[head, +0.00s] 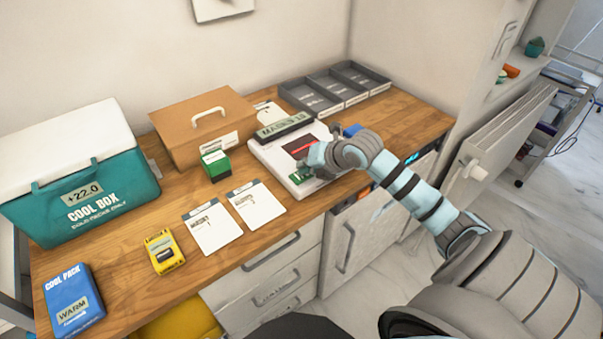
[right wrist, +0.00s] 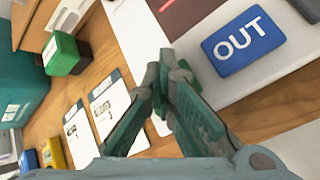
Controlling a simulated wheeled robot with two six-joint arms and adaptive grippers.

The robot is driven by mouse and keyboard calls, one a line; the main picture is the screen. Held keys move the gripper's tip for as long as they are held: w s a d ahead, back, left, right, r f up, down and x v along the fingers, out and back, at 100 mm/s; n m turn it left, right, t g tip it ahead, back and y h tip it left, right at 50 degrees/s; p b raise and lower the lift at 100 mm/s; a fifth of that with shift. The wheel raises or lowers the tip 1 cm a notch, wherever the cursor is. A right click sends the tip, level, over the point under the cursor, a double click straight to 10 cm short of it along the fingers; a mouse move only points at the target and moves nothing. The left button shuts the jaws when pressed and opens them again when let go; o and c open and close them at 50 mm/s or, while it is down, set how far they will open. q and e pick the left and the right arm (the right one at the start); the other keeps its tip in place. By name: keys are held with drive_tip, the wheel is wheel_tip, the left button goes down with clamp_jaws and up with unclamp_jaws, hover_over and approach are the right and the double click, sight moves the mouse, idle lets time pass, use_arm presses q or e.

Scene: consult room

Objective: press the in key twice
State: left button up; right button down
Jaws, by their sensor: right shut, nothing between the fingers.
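A white device (head: 263,152) with a dark panel and a red line lies on the wooden counter. A blue key (head: 352,130) is on its right side; in the right wrist view this key (right wrist: 242,40) reads OUT. No key lettered IN is readable. A green patch (head: 299,177) shows at the device's front, beside my fingertips; I cannot tell whether it is a key or part of the fingers. My right gripper (head: 306,171) is shut and empty, at the device's front part; in the right wrist view its fingers (right wrist: 170,62) meet. Contact cannot be told. My left gripper is out of view.
A green box (head: 215,165) and two white cards (head: 212,229) lie left of the device. A brown case (head: 185,125), a teal cool box (head: 100,205), a yellow gadget (head: 165,252) and a blue cool pack (head: 72,300) stand farther left. Grey trays (head: 313,98) are behind.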

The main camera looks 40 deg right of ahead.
drive_tip(key=shift+r, duration=0.1)
drive_tip(key=shift+r+p, duration=0.85)
drive_tip(key=shift+p, duration=0.05)
drive_tip(key=shift+r, duration=0.1)
wheel_tip(320, 180, up, 5)
drive_tip(key=p, duration=0.4)
drive_tip(key=shift+p, duration=0.3)
idle(1.2)
